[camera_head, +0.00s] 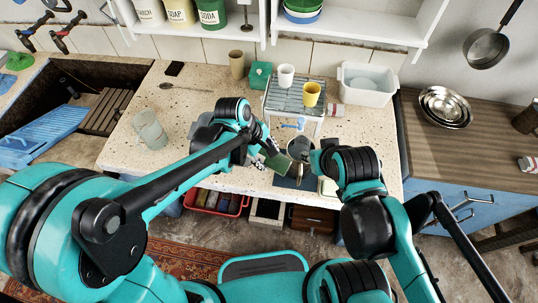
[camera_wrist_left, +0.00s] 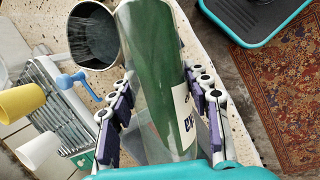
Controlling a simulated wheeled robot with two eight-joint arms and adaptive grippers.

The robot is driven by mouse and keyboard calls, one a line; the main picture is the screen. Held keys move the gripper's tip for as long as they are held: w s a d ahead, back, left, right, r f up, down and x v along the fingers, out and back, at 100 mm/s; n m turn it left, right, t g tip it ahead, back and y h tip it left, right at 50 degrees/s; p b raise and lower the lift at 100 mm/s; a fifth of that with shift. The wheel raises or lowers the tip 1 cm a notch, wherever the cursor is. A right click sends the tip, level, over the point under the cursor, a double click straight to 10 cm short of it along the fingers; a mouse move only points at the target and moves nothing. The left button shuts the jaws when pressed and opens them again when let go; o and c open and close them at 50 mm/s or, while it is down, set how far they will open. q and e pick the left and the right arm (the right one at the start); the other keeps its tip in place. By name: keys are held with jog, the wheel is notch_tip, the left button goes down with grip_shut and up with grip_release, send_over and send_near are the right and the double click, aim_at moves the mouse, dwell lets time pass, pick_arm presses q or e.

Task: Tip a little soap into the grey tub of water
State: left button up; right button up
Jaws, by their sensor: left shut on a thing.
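A clear bottle of green liquid (camera_head: 279,163), with a white label (camera_wrist_left: 184,115) partly seen, is between the fingers of my left gripper (camera_wrist_left: 163,115). The gripper is shut on it, and it leans over the counter. A round grey vessel (camera_wrist_left: 93,35) with a dark grey inside is just beside the bottle. In the head view this vessel (camera_head: 299,147) stands between my two grippers. My right gripper (camera_head: 314,158) is close beside it; its fingers are mostly hidden.
A wire rack (camera_head: 290,97) with a white cup (camera_head: 286,76) and a yellow cup (camera_head: 312,94) stands behind. A white tub (camera_head: 368,84) is right of it. A clear glass (camera_head: 150,130) is at the left. The counter (camera_head: 190,85) is fairly clear at the left.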

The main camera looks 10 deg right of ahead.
pick_arm(q)
jog(key=shift+f, duration=0.1)
jog(key=shift+f+g+h+b, duration=0.25)
jog(key=shift+g+h+b, duration=0.05)
jog(key=shift+b, duration=0.2)
jog(key=shift+f+g+h+b, duration=0.1)
jog(key=shift+g+h+b, duration=0.2)
jog(key=shift+h+b, duration=0.2)
dwell(0.7)
dwell(0.8)
jog(key=shift+r+g+h+b, duration=0.3)
jog(key=shift+r+g+h, duration=0.1)
jog(key=shift+h, duration=0.1)
dwell(0.7)
